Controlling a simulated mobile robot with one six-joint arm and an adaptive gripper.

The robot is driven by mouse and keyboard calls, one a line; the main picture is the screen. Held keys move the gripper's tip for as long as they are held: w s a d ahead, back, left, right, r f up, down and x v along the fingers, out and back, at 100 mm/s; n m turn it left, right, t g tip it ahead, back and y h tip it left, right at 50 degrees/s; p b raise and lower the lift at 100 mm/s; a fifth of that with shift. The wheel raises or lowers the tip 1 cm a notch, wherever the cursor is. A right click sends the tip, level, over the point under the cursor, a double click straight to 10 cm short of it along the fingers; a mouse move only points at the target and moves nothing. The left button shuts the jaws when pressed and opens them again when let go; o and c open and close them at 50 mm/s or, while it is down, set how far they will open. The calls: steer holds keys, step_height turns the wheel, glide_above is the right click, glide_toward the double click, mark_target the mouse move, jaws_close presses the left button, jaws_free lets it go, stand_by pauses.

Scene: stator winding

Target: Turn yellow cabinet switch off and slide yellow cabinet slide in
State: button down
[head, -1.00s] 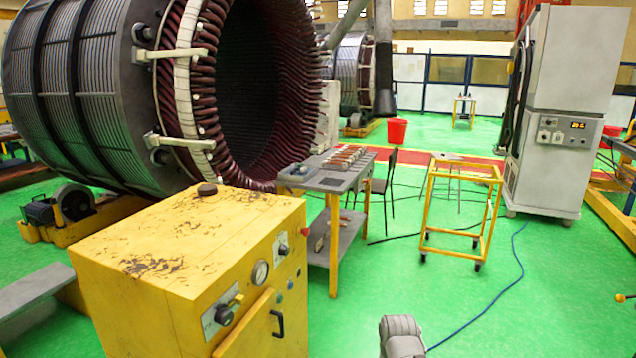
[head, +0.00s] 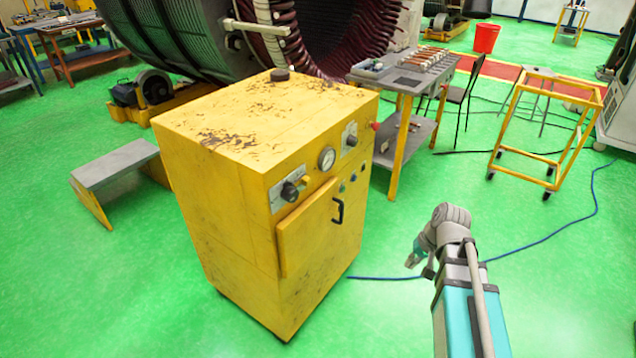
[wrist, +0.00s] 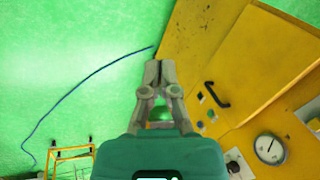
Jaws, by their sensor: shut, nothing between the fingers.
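The yellow cabinet (head: 255,160) stands upright left of centre in the head view, its worn top and front panel showing. The front has a plate with a black knob (head: 289,191) and a small yellow piece, a round gauge (head: 327,158), and another plate with a dark switch (head: 351,140). I cannot tell the setting of either control or which part slides. My gripper (head: 411,262) is shut and empty, apart from the cabinet on its right. In the wrist view, my shut gripper (wrist: 158,64) appears beside the cabinet front (wrist: 245,60), with the gauge (wrist: 269,149) at lower right.
A black door handle (head: 338,210) sticks out from the cabinet front. A workbench (head: 405,80) with tools stands behind it, and a yellow wheeled frame (head: 547,120) is further right. A grey step (head: 115,163) stands at left. A blue cable (head: 540,238) crosses the open green floor.

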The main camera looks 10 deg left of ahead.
mark_target(303, 182)
steer(key=w+a+r+y+b, duration=0.2)
steer(key=w+a+y+b, duration=0.1)
steer(key=w+a, duration=0.3)
steer(key=w+a+r+m+t+y+b, duration=0.1)
steer(key=w+a+r+y+b, duration=0.2)
steer(key=w+a+y, duration=0.3)
steer(key=w+a+r+t+y+b, duration=0.1)
steer(key=w+a+y, duration=0.4)
steer(key=w, duration=0.5)
steer(key=a+r+b, duration=0.1)
steer(key=a+b, duration=0.1)
steer(key=shift+w+r+m+b, duration=0.15)
steer(key=shift+w+m+b, duration=0.1)
steer(key=shift+m+b, duration=0.15)
steer(key=shift+a, duration=0.2)
steer(key=a, duration=0.3)
steer(key=w+a, duration=0.1)
steer(key=a, duration=0.5)
steer(key=shift+w, duration=0.25)
steer(key=shift+s+a, duration=0.35)
steer(key=shift+s, duration=0.3)
steer(key=shift+s+a, duration=0.35)
steer(key=shift+s, duration=0.25)
steer(key=shift+s+a, duration=0.35)
steer(key=shift+s, duration=0.3)
